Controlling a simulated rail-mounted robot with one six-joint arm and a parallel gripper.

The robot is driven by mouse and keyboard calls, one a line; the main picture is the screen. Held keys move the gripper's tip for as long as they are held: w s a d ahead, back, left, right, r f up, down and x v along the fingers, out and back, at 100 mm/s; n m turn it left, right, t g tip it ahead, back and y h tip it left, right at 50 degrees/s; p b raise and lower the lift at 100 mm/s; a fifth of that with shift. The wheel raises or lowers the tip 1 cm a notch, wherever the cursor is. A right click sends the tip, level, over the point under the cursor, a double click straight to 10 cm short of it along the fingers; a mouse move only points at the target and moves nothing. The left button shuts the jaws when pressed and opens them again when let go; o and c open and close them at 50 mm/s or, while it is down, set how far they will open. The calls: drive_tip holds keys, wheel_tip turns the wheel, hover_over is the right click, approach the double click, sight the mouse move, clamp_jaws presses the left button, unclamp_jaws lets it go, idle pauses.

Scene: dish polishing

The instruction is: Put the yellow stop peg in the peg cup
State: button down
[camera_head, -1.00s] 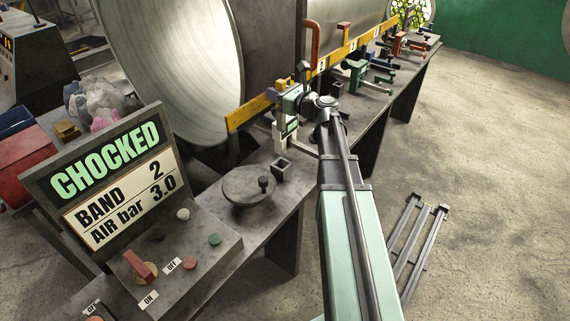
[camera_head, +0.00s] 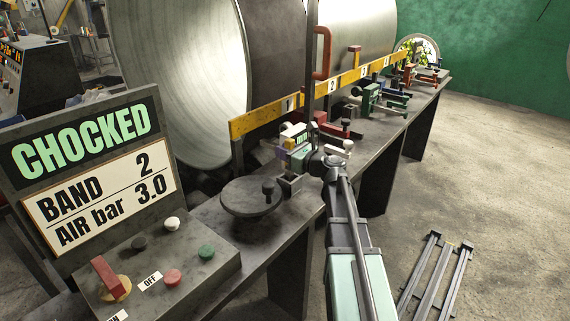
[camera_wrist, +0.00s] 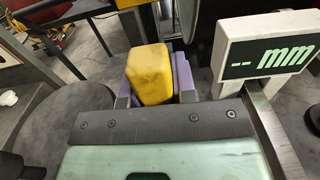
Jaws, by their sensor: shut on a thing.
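The yellow stop peg (camera_wrist: 149,74) is a block with a rounded top. It stands between the purple fingers of my gripper (camera_wrist: 153,82), which is shut on it. In the head view my gripper (camera_head: 288,152) is above the bench, close over a small square dark cup (camera_head: 291,185), which I take to be the peg cup. My gripper and wrist partly hide this cup, and I cannot tell whether the peg touches it. I cannot make out the cup in the wrist view.
A round dark turntable with a knob (camera_head: 248,198) sits left of the cup. A gauge display (camera_wrist: 268,52) reading "-- mm" stands close to the right of the peg. A yellow numbered rail (camera_head: 262,118) and large metal drum (camera_head: 190,80) lie behind. A CHOCKED panel (camera_head: 85,140) stands at left.

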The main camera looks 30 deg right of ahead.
drive_tip(key=shift+f, duration=0.4)
drive_tip(key=c, duration=0.9)
unclamp_jaws()
drive_tip(key=v, duration=1.2)
drive_tip(key=shift+r, duration=0.2)
